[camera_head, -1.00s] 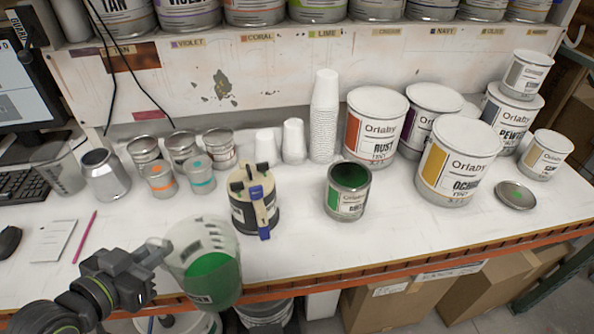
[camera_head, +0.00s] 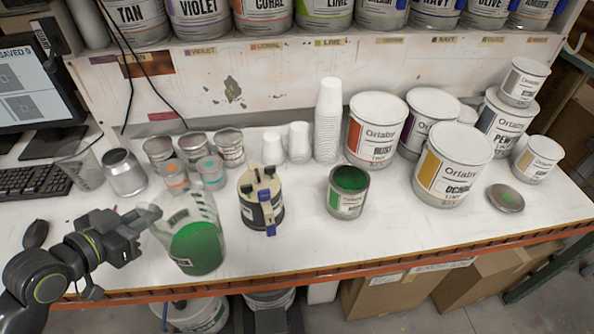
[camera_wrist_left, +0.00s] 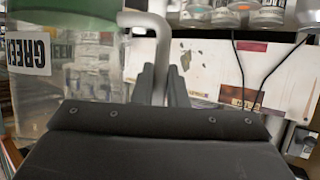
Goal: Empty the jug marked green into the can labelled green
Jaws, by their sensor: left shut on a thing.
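The clear jug (camera_head: 196,249) with green liquid is in my left gripper (camera_head: 152,216), at the front left of the bench in the head view. The gripper is shut on its handle. In the left wrist view the jug (camera_wrist_left: 70,85) fills the left side with its GREEN label, and its bent handle (camera_wrist_left: 160,35) runs between the fingers (camera_wrist_left: 161,85). The open can with green paint and a green label (camera_head: 347,195) stands upright on the bench, right of the jug and apart from it. My right gripper is not in view.
A black-and-cream container with blue clips (camera_head: 261,203) stands between jug and can. A loose lid (camera_head: 505,198) lies at the right. Large tint cans (camera_head: 453,163), white cups (camera_head: 327,120) and small tins (camera_head: 195,150) line the back. The bench front is mostly clear.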

